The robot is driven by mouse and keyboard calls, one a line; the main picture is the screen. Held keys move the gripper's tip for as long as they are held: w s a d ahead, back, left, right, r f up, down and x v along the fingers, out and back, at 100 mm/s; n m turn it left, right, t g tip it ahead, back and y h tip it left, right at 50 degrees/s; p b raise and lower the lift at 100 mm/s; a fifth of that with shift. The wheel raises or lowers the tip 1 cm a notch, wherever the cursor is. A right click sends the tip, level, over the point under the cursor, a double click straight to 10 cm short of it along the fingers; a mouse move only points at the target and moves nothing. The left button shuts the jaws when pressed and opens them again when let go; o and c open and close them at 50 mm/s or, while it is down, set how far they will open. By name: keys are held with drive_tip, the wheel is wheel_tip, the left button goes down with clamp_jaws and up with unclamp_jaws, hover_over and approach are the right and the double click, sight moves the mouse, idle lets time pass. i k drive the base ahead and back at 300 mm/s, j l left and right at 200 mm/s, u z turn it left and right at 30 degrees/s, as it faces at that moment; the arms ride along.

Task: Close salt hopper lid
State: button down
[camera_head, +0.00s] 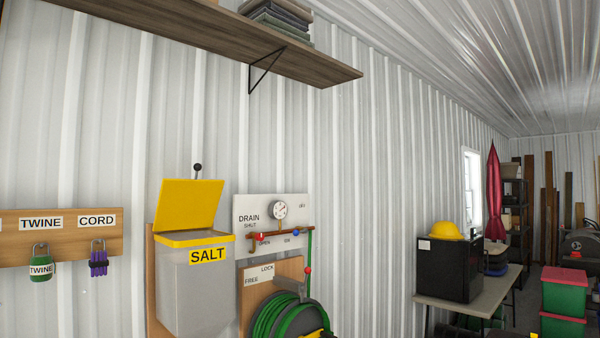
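The salt hopper (190,290) is a grey-white bin with a yellow rim and a yellow "SALT" label, mounted on a wooden board on the left part of the wall. Its yellow lid (187,205) stands open, raised and leaning back toward the wall. A dark round knob (197,168) shows at the lid's top edge. The inside of the hopper is mostly hidden. My gripper does not show in this view.
Right of the hopper are a drain panel (245,212) with a gauge and a green hose reel (285,318). Left is a twine and cord rack (65,250). A wooden shelf (210,35) juts out above. A table (470,292) stands farther right.

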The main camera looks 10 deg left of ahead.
sight(182, 204)
drive_tip(key=i+l+z, duration=0.1)
drive_tip(key=i+z, duration=0.3)
drive_tip(key=i+j+z, duration=0.1)
drive_tip(key=i+z, duration=0.25)
drive_tip(key=i, duration=0.7)
drive_tip(key=i+l+u, duration=0.1)
drive_tip(key=i, duration=0.45)
drive_tip(key=i+u, duration=0.2)
drive_tip(key=u, duration=0.15)
drive_tip(key=i+u, duration=0.2)
drive_tip(key=u, duration=0.15)
drive_tip(key=i+u, duration=0.2)
drive_tip(key=u, duration=0.15)
drive_tip(key=l, duration=0.05)
